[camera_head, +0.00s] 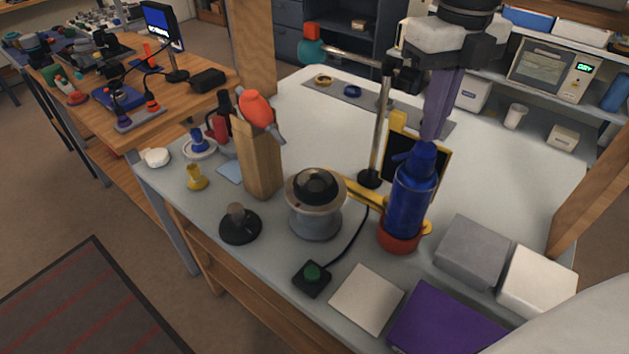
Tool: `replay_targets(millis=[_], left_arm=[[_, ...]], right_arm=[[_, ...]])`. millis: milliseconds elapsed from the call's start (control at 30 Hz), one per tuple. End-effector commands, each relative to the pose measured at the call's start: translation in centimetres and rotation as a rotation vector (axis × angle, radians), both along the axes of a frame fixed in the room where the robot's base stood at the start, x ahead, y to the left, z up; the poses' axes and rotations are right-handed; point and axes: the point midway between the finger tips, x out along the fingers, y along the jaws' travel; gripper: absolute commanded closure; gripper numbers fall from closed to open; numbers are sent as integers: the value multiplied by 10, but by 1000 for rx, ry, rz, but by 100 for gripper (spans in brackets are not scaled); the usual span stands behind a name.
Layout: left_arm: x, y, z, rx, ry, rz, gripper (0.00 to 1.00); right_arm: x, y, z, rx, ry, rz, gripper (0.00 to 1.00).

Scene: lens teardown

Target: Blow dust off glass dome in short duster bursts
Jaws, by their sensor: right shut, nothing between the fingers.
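A dark dome (316,185), likely the glass dome, sits on top of a round silver stand (316,218) near the middle of the bench. I cannot make out any dust on it. A blue can (411,202), likely the duster, stands upright in a red round base (399,241) to the right of the stand. My right gripper (432,136) points down from above, its fingers shut and empty. The fingertips are at the can's top in the picture; I cannot tell whether they touch it. My left gripper is out of view.
A lamp post (379,130) and a dark yellow-edged panel (430,168) stand behind the can. A wooden block (256,165) holds red-handled tools. The bench's back right (500,165) is clear.

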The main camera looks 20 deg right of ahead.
Motion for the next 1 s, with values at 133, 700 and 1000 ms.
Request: replay_targets(millis=[133, 700, 1000], left_arm=[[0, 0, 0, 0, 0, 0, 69], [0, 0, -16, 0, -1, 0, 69], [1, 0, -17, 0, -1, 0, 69]], right_arm=[[0, 0, 0, 0, 0, 0, 100], [0, 0, -17, 0, -1, 1, 100], [0, 0, -19, 0, 1, 0, 100]])
